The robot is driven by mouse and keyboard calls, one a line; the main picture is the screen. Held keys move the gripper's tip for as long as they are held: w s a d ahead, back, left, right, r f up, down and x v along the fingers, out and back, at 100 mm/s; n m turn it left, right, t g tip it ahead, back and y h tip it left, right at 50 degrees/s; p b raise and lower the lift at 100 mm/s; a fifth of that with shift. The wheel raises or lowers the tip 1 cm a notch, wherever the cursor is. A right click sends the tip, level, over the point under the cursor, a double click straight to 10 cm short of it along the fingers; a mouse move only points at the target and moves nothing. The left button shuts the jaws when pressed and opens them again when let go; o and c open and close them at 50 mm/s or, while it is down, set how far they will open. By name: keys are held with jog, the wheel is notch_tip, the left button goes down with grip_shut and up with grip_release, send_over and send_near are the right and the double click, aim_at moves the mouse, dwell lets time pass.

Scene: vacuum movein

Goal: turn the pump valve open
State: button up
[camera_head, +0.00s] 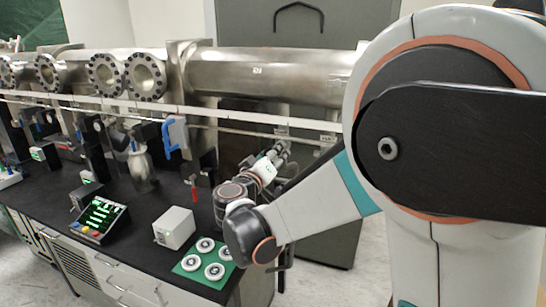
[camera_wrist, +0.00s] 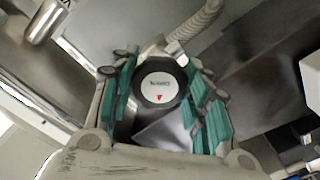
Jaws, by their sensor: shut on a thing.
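The pump valve (camera_wrist: 160,86) shows in the wrist view as a round knob with a white face, a dark rim and a small red triangle. My gripper (camera_wrist: 161,97) has its teal-padded fingers on both sides of the knob and is shut on it. The valve cannot be made out there, hidden by the gripper and arm. How far the valve is turned cannot be told.
The black bench (camera_head: 150,207) carries a control box with a green display (camera_head: 99,219), a light grey box (camera_head: 174,228) and a green plate (camera_head: 190,263) with several white flanges. The steel pipe (camera_head: 270,75) runs along the back. A ribbed hose (camera_wrist: 196,25) lies beyond the valve.

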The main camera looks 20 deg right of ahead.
jog(key=n, duration=0.6)
jog(key=shift+n, duration=0.3)
jog(key=n, duration=1.2)
jog(key=shift+n, duration=0.3)
jog(key=n, duration=0.6)
jog(key=shift+n, duration=0.4)
jog(key=o, duration=1.1)
jog(key=shift+c, duration=0.2)
jog(key=shift+s+a, duration=0.1)
